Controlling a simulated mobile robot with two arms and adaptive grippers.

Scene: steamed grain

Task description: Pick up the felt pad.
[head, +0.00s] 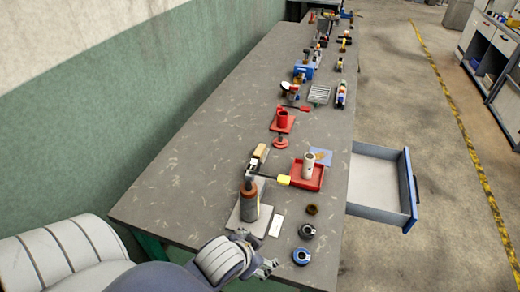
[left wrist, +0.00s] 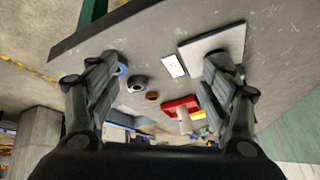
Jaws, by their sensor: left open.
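I cannot tell for sure which thing is the felt pad. A flat grey square (head: 235,219) lies near the table's front, with an orange-brown bottle (head: 249,202) standing over it. The square also shows in the left wrist view (left wrist: 228,42), partly behind a finger. A small white card (head: 277,226) lies beside it and shows in the left wrist view (left wrist: 173,66). My left gripper (head: 268,268) is at the table's front edge, short of the square and card. Its fingers are spread and empty in the left wrist view (left wrist: 160,95). My right gripper is out of view.
A blue ring (head: 301,257), a grey ring (head: 306,231) and a brown ring (head: 312,209) lie right of the card. A red tray (head: 320,184) holds a white cylinder (head: 308,165). An open drawer (head: 382,190) juts out at right. The left tabletop is clear.

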